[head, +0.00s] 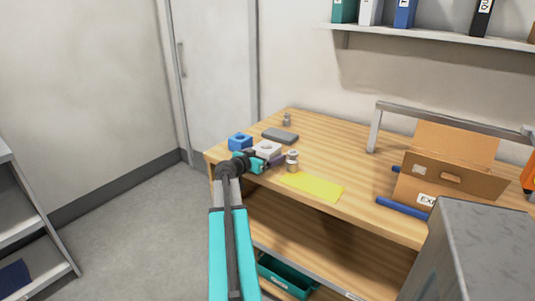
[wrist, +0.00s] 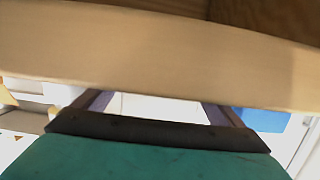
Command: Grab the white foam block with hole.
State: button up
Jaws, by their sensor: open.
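The white foam block with a hole (head: 267,148) sits near the left end of the wooden table, beside a blue block with a hole (head: 240,141). My gripper (head: 268,161) is at the near side of the white block, low over the table's front edge. In the wrist view my gripper (wrist: 158,106) is open, with a dark finger on each side. The white block (wrist: 150,106) shows between the fingers, partly hidden by the gripper body. I cannot tell whether the fingers touch it. The blue block (wrist: 262,120) shows to the right.
The wooden table (head: 345,165) also carries a dark grey slab (head: 280,135), metal weights (head: 292,161) and a yellow sheet (head: 312,187). A cardboard box (head: 452,175) stands at the right. A lower shelf holds a green tray (head: 287,278).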

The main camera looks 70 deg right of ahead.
aim_at(271, 144)
dwell(0.4)
jog(key=c, duration=1.1)
jog(key=shift+r, duration=0.2)
jog(key=shift+r+b, duration=0.35)
jog(key=shift+r, duration=1.3)
jog(key=a+b, duration=0.1)
jog(key=a, duration=0.3)
jog(key=a+b, duration=0.2)
jog(key=a, duration=0.3)
jog(key=a+b, duration=0.1)
jog(key=a, duration=0.3)
jog(key=shift+a+r, duration=0.35)
jog(key=shift+a+b, duration=0.15)
jog(key=shift+b, duration=0.85)
